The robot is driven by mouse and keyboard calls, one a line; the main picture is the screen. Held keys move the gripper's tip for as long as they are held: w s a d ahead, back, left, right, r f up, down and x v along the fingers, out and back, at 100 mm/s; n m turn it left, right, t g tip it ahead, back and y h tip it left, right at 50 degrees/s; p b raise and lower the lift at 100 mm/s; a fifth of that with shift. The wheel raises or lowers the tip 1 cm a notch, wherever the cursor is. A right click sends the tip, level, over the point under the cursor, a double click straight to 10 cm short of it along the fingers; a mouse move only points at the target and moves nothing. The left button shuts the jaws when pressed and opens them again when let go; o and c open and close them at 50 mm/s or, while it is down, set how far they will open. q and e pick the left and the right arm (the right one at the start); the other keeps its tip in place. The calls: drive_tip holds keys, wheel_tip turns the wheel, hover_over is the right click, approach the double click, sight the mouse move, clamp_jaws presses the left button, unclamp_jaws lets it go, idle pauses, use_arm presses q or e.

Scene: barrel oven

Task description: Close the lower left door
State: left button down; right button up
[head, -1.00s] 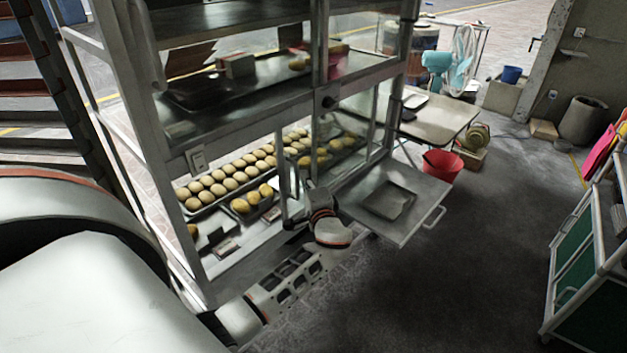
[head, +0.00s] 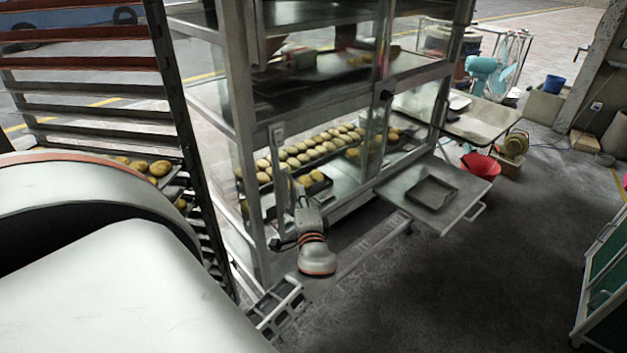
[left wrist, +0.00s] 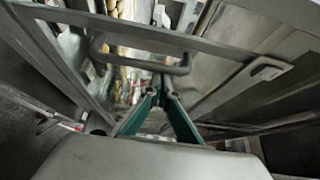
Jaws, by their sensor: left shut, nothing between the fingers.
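The metal-framed oven cabinet (head: 365,185) stands at the centre of the head view. I cannot tell the exact position of its lower left door in the head view. In the left wrist view, a metal frame carries a U-shaped handle (left wrist: 140,62), just beyond my fingertips. My left gripper (head: 284,243) is in front of the lower left opening, partly hidden by my wrist. In the left wrist view its green fingers (left wrist: 160,82) are together and empty, close to the handle; contact is unclear. My right gripper is not in view.
The lower right door (head: 460,205) is folded down flat with a tray (head: 431,193) on it. Breads (head: 310,150) lie inside the lower level. A dark rack (head: 180,110) stands close on the left. The floor (head: 460,290) on the right is clear.

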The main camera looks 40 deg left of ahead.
use_arm(q)
drive_tip(key=s, duration=0.6)
drive_tip(key=shift+a, duration=0.3)
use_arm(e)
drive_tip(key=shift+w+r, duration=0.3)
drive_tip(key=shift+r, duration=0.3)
use_arm(q)
drive_tip(key=shift+s, duration=0.15)
drive_tip(key=shift+f, duration=0.1)
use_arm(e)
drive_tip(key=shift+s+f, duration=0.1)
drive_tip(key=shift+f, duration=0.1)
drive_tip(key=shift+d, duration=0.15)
